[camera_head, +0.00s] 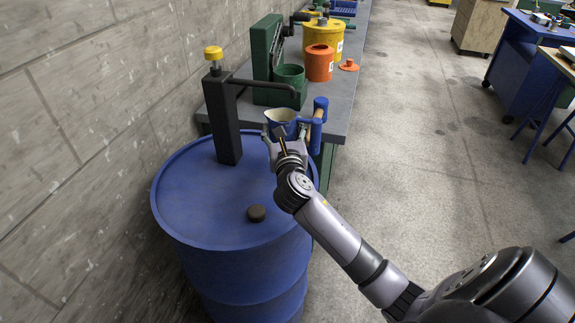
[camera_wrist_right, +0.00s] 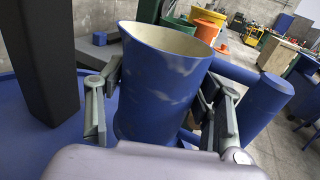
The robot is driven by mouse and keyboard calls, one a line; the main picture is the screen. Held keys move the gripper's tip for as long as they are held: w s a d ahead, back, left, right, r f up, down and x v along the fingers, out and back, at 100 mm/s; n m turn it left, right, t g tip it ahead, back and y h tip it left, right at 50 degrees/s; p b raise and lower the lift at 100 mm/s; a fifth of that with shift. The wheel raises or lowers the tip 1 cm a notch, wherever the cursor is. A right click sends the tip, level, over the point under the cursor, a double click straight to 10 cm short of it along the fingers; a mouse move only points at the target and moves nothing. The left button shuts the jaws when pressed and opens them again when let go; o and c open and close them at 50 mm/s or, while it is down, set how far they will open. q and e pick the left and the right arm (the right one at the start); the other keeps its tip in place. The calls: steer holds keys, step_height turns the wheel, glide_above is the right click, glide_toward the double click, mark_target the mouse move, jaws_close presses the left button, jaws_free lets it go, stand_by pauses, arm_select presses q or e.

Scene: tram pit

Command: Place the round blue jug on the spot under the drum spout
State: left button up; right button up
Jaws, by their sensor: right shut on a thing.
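The round blue jug (camera_head: 280,116) has a pale inside and an open top. It appears roughly upright between the fingers of my right gripper (camera_head: 285,131), which is shut on its sides. The jug fills the middle of the right wrist view (camera_wrist_right: 162,88), with a finger on each side. The blue drum (camera_head: 205,200) carries a dark pump post with a yellow knob; its spout (camera_head: 268,86) reaches right, and in the head view its tip ends just above and right of the jug's rim. The spot under the spout cannot be made out. My left gripper is not in view.
A grey bench (camera_head: 348,92) holds a green press (camera_head: 267,55), a green pot, an orange can (camera_head: 319,63) and a yellow can (camera_head: 323,38). The wall is left; open floor (camera_head: 420,130) is right.

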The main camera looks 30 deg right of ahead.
steer(key=f, duration=0.4)
steer(key=shift+a+b, duration=0.25)
steer(key=shift+b, duration=0.1)
step_height(320, 180, down, 3)
steer(key=shift+f+b, duration=0.15)
steer(key=shift+b, duration=0.3)
steer(key=o, duration=1)
steer(key=shift+f, duration=0.1)
steer(key=o, duration=0.4)
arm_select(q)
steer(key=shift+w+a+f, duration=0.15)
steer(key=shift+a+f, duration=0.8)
arm_select(e)
steer(key=shift+o, duration=0.3)
